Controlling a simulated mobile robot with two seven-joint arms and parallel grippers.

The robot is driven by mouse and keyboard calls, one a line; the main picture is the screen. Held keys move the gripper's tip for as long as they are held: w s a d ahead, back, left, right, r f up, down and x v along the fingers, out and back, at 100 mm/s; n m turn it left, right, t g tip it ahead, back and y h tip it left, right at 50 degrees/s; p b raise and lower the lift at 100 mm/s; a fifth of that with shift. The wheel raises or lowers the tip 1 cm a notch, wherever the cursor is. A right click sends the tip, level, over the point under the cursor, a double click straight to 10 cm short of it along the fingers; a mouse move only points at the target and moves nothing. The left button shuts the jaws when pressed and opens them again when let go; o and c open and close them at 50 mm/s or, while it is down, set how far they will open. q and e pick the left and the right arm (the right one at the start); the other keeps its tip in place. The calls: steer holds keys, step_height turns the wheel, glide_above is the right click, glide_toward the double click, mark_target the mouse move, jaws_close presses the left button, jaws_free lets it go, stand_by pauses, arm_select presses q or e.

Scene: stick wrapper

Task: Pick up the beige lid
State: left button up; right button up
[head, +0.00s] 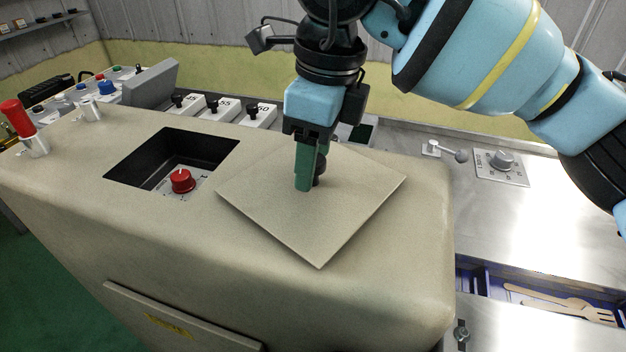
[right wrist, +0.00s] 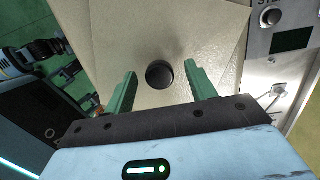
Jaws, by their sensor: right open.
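The beige lid (head: 340,220) is a flat square plate with a dark round knob. It lies turned at an angle on top of the beige machine housing, to the right of a square opening (head: 150,160). My right gripper (head: 308,185) points down over the lid, close to its knob (head: 321,168). In the right wrist view the two green fingers (right wrist: 160,90) are apart, and the black knob (right wrist: 159,74) shows ahead of the gap between them, not gripped. The lid (right wrist: 205,50) fills much of that view. My left gripper does not show in the head view.
A red dial (head: 182,181) sits inside the opening. A red-handled lever (head: 20,122) stands at the left. Labelled switches (head: 215,108) line the back. A lever and dial (head: 502,162) are on the metal top at right, above a drawer with wooden forks (head: 565,303).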

steer(key=shift+a+f, duration=0.1)
steer(key=shift+f, duration=0.65)
jaws_close()
steer(key=shift+r, duration=0.2)
steer(key=shift+r, duration=0.3)
steer(key=r, duration=0.2)
steer(key=shift+s+a+r, duration=0.1)
steer(key=shift+s+r, duration=0.1)
steer(key=shift+r, duration=0.15)
steer(key=s+a+r+b, duration=0.1)
steer(key=s+a, duration=0.1)
steer(key=s, duration=1.3)
steer(key=shift+s+a+r+b, duration=0.2)
steer(key=shift+a+b, duration=0.1)
